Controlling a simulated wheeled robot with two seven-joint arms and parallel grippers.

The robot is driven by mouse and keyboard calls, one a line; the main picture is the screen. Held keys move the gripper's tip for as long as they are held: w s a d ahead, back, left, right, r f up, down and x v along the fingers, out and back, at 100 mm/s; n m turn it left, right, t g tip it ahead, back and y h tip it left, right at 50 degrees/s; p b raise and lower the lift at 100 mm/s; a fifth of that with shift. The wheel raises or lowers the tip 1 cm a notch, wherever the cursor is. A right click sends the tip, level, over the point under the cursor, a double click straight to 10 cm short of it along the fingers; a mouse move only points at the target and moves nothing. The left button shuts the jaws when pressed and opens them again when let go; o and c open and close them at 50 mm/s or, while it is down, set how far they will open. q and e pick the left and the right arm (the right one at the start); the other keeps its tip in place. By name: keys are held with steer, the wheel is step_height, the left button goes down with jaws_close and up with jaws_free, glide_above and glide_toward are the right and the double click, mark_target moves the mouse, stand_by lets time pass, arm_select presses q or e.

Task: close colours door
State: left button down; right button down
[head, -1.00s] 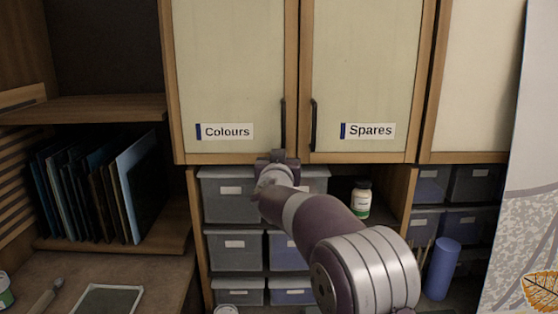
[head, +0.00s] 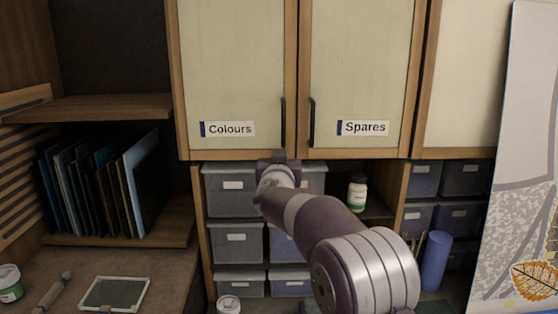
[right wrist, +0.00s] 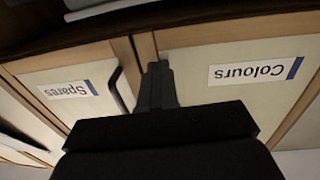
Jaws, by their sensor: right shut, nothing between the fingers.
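The Colours door (head: 230,75) is a cream panel in a wooden frame and looks closed, flush beside the Spares door (head: 360,75). Its dark handle (head: 283,122) stands at its lower right edge. My right gripper (head: 278,156) is at the lower right corner of the Colours door, just below the handle. In the right wrist view, upside down, the shut fingers (right wrist: 158,75) overlap the Colours door edge, beside its label (right wrist: 253,72). I cannot tell whether they touch it. The Colours handle is hidden in that view. My left gripper is not in view.
Grey drawers (head: 235,242) fill the shelf below the doors. A white bottle (head: 357,193) stands to their right. Dark folders (head: 95,190) stand in the left cubby. A framed tile (head: 115,293) lies on the bench. A tall patterned panel (head: 520,160) stands at the right.

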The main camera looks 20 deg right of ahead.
steer(key=d+b+v, duration=0.1)
steer(key=b+v, duration=0.3)
steer(key=v, duration=0.6)
steer(key=s+a+f+n+g+y+b, duration=0.15)
steer(key=a+f+y, duration=0.25)
steer(key=f, duration=0.5)
steer(key=s+a+f+n+g+y, duration=0.1)
steer(key=s+a+f+g+y, duration=0.2)
steer(key=f, duration=0.6)
steer(key=s+f+n+g+b, duration=0.2)
steer(key=s+f+g+b, duration=0.3)
steer(key=s+f, duration=1.8)
steer(key=f+g, duration=0.1)
steer(key=g, duration=0.4)
steer(key=shift+f+g, duration=0.35)
